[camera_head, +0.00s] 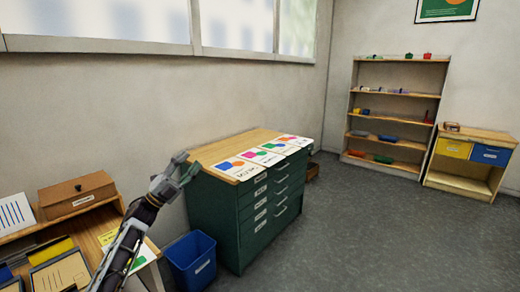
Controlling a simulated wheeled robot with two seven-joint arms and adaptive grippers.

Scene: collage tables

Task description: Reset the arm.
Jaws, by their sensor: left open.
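My left arm reaches up from the bottom left, and its gripper (185,167) is raised in front of the near left corner of the green cabinet. The gripper is open, with nothing between its fingers. In this view it overlaps the cabinet's edge and the wall; I cannot tell how far it is from the cabinet. My right gripper is not in view.
A green drawer cabinet (262,218) has a wooden top with several coloured cards. A blue bin (190,262) stands beside it. A table at left holds a wooden box (77,196) and trays. Shelves (394,117) and a small cabinet (470,160) stand at the back. The grey floor (390,240) at right is clear.

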